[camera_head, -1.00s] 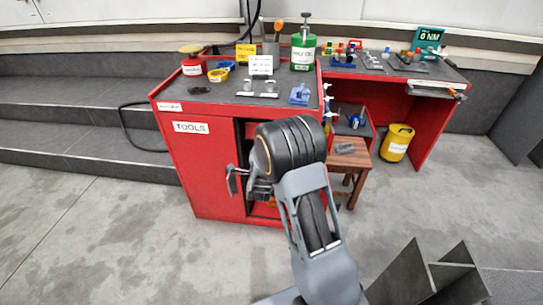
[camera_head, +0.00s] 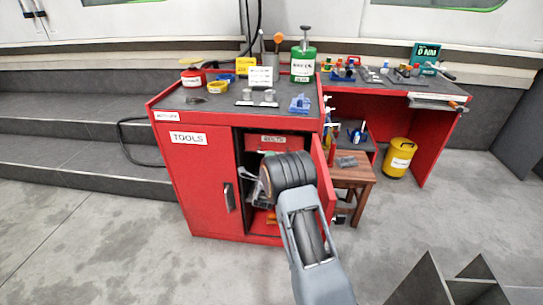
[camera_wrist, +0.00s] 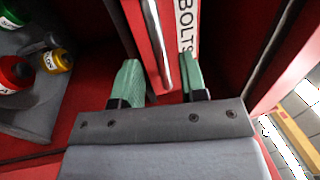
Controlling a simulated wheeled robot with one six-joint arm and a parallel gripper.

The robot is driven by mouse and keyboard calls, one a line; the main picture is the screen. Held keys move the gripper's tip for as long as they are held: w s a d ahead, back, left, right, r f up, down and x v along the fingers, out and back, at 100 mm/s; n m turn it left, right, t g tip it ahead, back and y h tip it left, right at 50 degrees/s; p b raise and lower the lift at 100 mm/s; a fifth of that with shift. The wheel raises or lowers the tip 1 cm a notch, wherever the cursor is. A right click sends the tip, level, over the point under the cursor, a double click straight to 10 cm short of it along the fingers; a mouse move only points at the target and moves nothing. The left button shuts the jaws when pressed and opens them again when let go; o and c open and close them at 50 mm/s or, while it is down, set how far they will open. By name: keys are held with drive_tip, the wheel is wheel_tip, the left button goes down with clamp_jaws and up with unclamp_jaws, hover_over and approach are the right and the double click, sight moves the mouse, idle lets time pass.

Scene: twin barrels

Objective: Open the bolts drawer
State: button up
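The bolts drawer (camera_head: 290,143) is a red front with a white BOLTS label, at the top of the cabinet's open right compartment; it looks shut. In the wrist view its label (camera_wrist: 187,28) and silver bar handle (camera_wrist: 158,40) are close ahead. My gripper (camera_wrist: 158,62) is open, with green fingers on either side of the handle's near end. Gaps show between the fingers and the bar, and I cannot tell whether the bar lies at fingertip depth. In the head view my black wrist joint partly hides the gripper and the compartment.
The red cabinet (camera_head: 195,185) has a shut TOOLS door at left and an open door (camera_head: 325,175) at right, beside my arm. Bottles and cans (camera_wrist: 55,60) stand on a shelf in the wrist view.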

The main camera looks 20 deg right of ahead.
drive_tip(key=shift+x, duration=1.85)
drive_tip(key=shift+c, duration=0.4)
clamp_jaws()
